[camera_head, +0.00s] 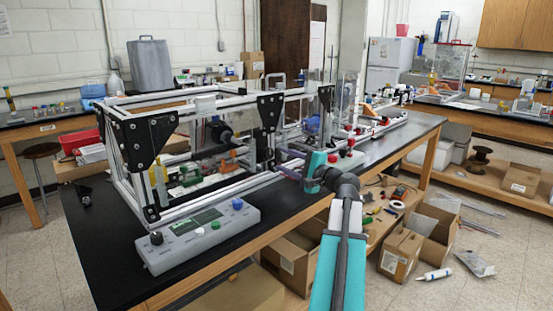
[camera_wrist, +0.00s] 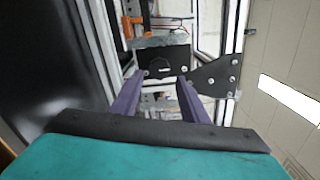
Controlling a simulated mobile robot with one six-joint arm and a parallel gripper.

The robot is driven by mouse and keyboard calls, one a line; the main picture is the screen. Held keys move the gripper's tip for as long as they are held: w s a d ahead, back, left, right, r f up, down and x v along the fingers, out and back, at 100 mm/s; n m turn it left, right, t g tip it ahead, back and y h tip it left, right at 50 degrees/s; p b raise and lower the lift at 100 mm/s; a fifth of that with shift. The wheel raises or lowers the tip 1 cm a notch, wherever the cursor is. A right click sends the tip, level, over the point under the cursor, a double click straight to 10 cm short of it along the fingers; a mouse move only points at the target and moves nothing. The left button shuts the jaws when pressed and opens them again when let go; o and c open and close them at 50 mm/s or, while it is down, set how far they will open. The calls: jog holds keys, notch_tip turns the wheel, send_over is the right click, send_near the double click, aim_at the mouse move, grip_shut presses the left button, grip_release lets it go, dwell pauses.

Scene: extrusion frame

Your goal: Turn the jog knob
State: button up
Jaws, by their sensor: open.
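A grey control box (camera_head: 198,238) lies on the near left part of the black bench top. It has a black knob (camera_head: 156,238) at its left end, a blue knob (camera_head: 237,203) at its right end, and a green display with small buttons between them. I cannot tell from labels which knob is the jog knob. My gripper (camera_head: 284,159) has a teal body and purple fingers. It is to the right of the box and apart from it, beside the frame. In the wrist view my gripper (camera_wrist: 162,80) is open, with nothing held between the fingers; neither knob shows there.
An aluminium extrusion frame (camera_head: 186,105) with black corner plates stands on the bench behind the box. In the wrist view a black plate (camera_wrist: 165,62) lies beyond my fingertips. Cardboard boxes (camera_head: 402,252) stand below.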

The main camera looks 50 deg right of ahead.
jog(key=shift+s+a, duration=0.1)
jog(key=shift+s, duration=2.1)
